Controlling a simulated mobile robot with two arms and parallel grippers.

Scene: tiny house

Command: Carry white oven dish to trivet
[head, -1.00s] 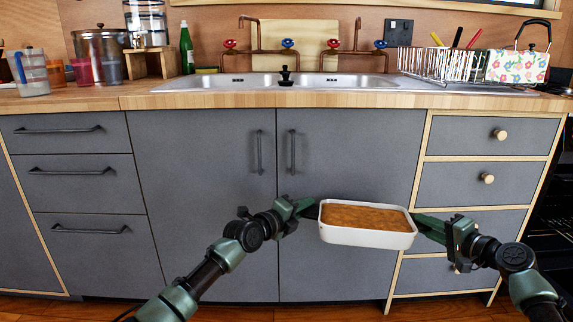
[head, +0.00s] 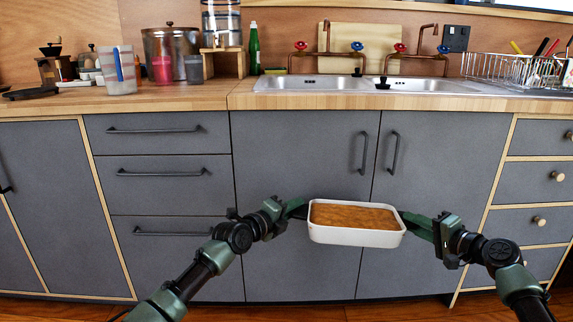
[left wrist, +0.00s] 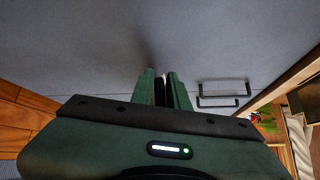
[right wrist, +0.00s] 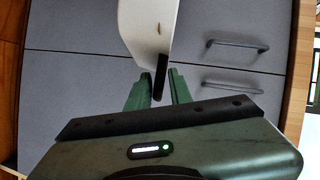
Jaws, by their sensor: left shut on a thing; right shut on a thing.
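The white oven dish (head: 354,237) is a rectangular dish with browned food in it. It hangs level in the air in front of the grey cabinet doors, below the counter. My left gripper (head: 296,207) is shut on its left end. My right gripper (head: 416,225) is shut on its right end. In the left wrist view the fingers (left wrist: 164,90) close around a dark piece, with the dish mostly out of sight. In the right wrist view the white dish wall (right wrist: 148,28) and a dark handle show at the fingers (right wrist: 158,88).
The wooden counter (head: 175,98) runs along the back above the drawers. It holds a large pot (head: 170,53), cups, a green bottle (head: 254,48), a sink (head: 310,83) and a dish rack (head: 510,70). A coffee grinder (head: 52,66) stands at the far left. Bare counter lies in front of these.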

